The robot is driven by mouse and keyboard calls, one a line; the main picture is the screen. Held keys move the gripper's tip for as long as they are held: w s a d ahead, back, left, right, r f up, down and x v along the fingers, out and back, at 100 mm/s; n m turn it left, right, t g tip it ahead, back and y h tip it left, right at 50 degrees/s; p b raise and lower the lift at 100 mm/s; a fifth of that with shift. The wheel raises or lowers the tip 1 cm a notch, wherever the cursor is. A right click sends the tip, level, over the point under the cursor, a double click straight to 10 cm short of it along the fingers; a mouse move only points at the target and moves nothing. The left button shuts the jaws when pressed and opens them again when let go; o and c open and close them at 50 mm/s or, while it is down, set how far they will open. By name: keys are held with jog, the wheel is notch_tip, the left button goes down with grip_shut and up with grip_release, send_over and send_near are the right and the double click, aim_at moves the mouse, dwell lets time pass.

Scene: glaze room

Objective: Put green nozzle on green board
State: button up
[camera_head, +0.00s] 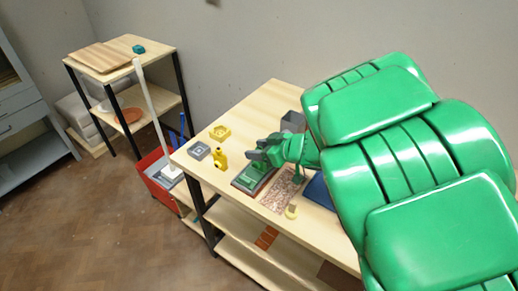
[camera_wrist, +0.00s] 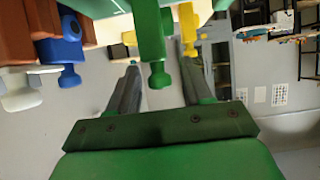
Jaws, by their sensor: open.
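The green nozzle (camera_wrist: 153,45) shows in the wrist view between the two grey fingers of my gripper (camera_wrist: 160,78). The fingers are apart, with gaps beside the nozzle. In the head view my gripper (camera_head: 259,150) is low over the table, above a dark-edged board with a green face, which I take as the green board (camera_head: 250,179). My gripper hides part of this board. The wrist view shows a light green surface (camera_wrist: 98,7) near the nozzle's upper end; I cannot tell exactly how they touch.
A yellow nozzle (camera_head: 220,158), a yellow box (camera_head: 220,132) and a grey box (camera_head: 199,150) stand left of my gripper. A speckled board (camera_head: 281,191) and a blue board (camera_head: 318,190) lie to the right. A blue nozzle (camera_wrist: 69,50) shows in the wrist view.

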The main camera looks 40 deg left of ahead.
jog(key=shift+r, duration=0.15)
jog(key=v, duration=1.2)
